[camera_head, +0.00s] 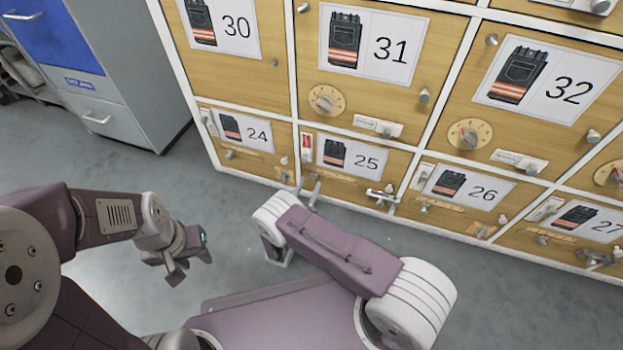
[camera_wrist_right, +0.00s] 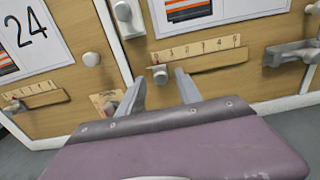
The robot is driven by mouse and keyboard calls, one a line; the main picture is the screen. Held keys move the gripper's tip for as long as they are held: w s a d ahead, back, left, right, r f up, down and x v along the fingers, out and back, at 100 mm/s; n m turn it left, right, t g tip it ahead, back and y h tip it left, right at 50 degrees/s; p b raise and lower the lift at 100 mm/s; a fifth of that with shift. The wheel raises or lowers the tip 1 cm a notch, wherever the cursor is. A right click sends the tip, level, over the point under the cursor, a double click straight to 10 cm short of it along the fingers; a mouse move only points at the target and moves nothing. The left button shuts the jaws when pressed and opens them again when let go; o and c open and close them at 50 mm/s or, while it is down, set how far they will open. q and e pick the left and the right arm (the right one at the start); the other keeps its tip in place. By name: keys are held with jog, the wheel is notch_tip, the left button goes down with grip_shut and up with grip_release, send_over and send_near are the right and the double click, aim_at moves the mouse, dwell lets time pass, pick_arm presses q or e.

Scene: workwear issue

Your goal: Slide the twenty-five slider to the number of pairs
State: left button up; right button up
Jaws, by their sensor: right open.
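Door 25 (camera_head: 385,182) is a small wooden locker door in the lower row, with a picture of dark workwear trousers with orange and pale bands. Its slider (camera_wrist_right: 160,75) is a grey knob with a red mark, at the left end of a numbered strip (camera_wrist_right: 225,46) in the right wrist view; the small digits are hard to read. My right gripper (camera_wrist_right: 161,90) is open, its two fingers either side of the knob's line; contact cannot be told. In the head view my right gripper (camera_head: 308,190) is at door 25's lower left. My left gripper (camera_head: 188,264) is open and empty over the floor.
Door 24 (camera_head: 250,150) is left and door 26 (camera_head: 480,205) right, with similar strips. A bar handle (camera_head: 382,196) sticks out right of the strip. A grey and blue cabinet (camera_head: 120,110) stands at the left. The grey floor between is clear.

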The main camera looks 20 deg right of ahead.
jog(key=shift+w+d, duration=0.2)
jog(key=shift+w, duration=0.1)
jog(key=shift+c, duration=0.3)
grip_shut()
dwell(0.9)
